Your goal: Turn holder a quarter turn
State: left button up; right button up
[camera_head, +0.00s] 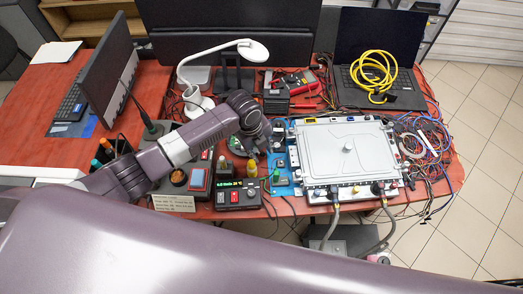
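My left arm reaches in from the left, and its wrist and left gripper (262,134) are over the bench just left of the flat silver unit (335,150). The gripper points down and its fingers are mostly hidden by the wrist, so I cannot tell whether it holds anything. I cannot make out for sure which part is the holder; small dark and yellow-topped parts (251,168) stand just below the gripper. Two grey hoses (334,226) hang from the unit's front edge by dark connectors. My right gripper is not in view.
A blue base plate (283,180) lies left of the unit. A control box with a green display (239,196) stands at the front. A white lamp (193,98), a laptop (350,90) with a yellow cable coil (375,72), and tangled wires (425,145) crowd the red bench.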

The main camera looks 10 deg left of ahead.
pick_arm(q)
jog(key=shift+c, duration=0.7)
grip_shut()
